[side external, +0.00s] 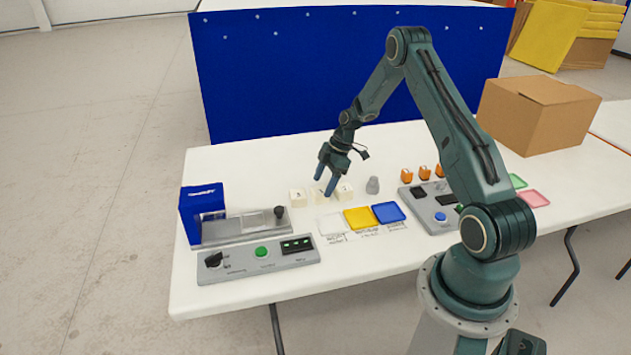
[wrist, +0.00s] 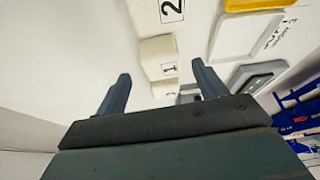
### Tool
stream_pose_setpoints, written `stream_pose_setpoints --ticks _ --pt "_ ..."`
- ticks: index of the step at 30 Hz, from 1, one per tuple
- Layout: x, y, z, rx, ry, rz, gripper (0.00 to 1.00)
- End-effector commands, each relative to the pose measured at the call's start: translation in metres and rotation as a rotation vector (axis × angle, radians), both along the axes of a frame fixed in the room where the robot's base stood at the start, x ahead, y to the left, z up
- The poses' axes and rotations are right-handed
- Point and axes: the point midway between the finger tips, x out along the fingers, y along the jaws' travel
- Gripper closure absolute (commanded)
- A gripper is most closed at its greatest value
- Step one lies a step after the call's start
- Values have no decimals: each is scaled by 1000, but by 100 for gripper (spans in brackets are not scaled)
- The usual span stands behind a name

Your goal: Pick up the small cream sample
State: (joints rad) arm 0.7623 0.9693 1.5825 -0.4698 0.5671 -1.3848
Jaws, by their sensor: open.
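Several cream sample blocks stand in a row on the white table: a left one (side external: 298,198), a middle one (side external: 320,187) partly hidden by my fingers, and a right one (side external: 344,192). In the wrist view, a block marked 2 (wrist: 150,16) is at the top, a block marked 1 (wrist: 158,55) is below it, and part of another cream block (wrist: 164,88) shows lower down. I cannot tell for certain which is the small one. My gripper (side external: 324,187) is open, pointing down at the middle of the row. Its fingers (wrist: 160,73) show nothing gripped.
A grey weight (side external: 373,185) stands right of the row. White (side external: 331,224), yellow (side external: 359,217) and blue (side external: 388,212) pads lie in front. A grey test fixture (side external: 243,229) and control panel (side external: 258,259) are at left. Orange-topped pieces (side external: 407,174) stand at right.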

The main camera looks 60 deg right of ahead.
Motion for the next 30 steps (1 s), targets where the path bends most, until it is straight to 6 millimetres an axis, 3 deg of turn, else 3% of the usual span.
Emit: stream_pose_setpoints --ticks 10,26,30 --pt "7 13 -33 -1 2 2 29" --pt "7 13 -35 -1 0 1 29" --pt "7 13 -34 -1 0 1 53"
